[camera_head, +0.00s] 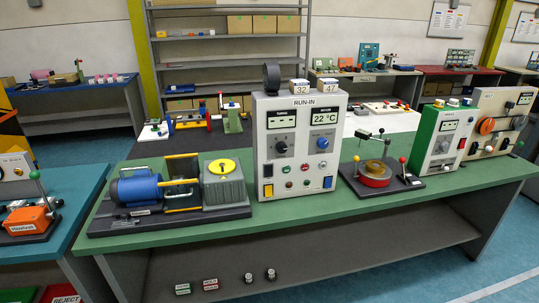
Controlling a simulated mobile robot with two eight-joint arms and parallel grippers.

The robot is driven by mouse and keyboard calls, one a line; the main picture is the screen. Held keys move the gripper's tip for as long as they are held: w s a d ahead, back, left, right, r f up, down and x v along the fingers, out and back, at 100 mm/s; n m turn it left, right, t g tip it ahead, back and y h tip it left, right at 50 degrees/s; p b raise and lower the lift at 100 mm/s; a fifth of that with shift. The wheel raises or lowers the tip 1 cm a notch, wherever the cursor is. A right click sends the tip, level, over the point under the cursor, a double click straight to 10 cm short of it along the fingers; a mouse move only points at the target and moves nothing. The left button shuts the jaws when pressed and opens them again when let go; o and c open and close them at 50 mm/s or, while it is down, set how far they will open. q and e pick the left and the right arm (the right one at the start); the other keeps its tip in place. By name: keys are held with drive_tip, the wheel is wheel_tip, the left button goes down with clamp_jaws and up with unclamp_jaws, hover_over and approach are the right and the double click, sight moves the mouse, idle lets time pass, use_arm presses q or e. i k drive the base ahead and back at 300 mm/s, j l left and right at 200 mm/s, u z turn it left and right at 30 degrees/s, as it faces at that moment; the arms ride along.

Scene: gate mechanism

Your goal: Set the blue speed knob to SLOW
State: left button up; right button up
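A grey upright control box labelled RUN-IN (268,160) stands on the green bench. A round blue knob (322,143) sits on the right half of its face, below a display reading 22 °C. A darker knob (281,148) sits on the left half, below another display. The lettering around both knobs is too small to read, so I cannot tell SLOW or the blue knob's setting. Neither of my grippers is in view.
A blue motor with a grey gearbox (224,181) stands left of the box. A device with a red disc (375,174) and upright levers stands to its right. A green-and-white box (441,138) is further right. The green bench's front strip (300,215) is clear.

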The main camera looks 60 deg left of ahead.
sight(322, 143)
drive_tip(key=u, duration=1.95)
